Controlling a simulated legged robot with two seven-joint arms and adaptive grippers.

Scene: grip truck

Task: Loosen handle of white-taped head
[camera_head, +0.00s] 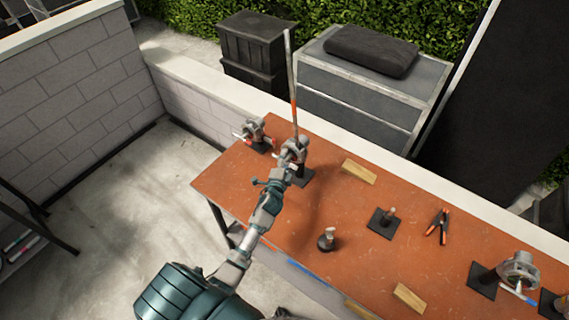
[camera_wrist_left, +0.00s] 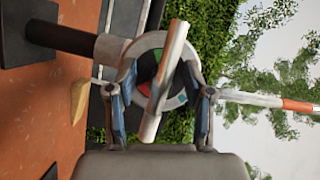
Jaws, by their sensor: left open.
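A grey round clamp head (camera_head: 296,148) on a short dark post stands at the table's far left part. A long pole (camera_head: 292,85) rises from it; in the left wrist view the pole (camera_wrist_left: 258,99) has a white stretch near the head and an orange-red band farther out. The head's ring (camera_wrist_left: 150,46) faces the wrist camera, with a metal bar handle (camera_wrist_left: 163,85) slanting across it. My left gripper (camera_wrist_left: 160,76) is open, its fingers on either side of the handle; contact cannot be told. My right gripper is not in view.
Another head (camera_head: 253,131) with a red part stands left of it. The orange-brown table (camera_head: 325,200) also carries wooden blocks (camera_head: 359,171), a spring clamp (camera_head: 438,228), small stands (camera_head: 385,221) and a large clamp head (camera_head: 519,270) at right. A low wall runs behind.

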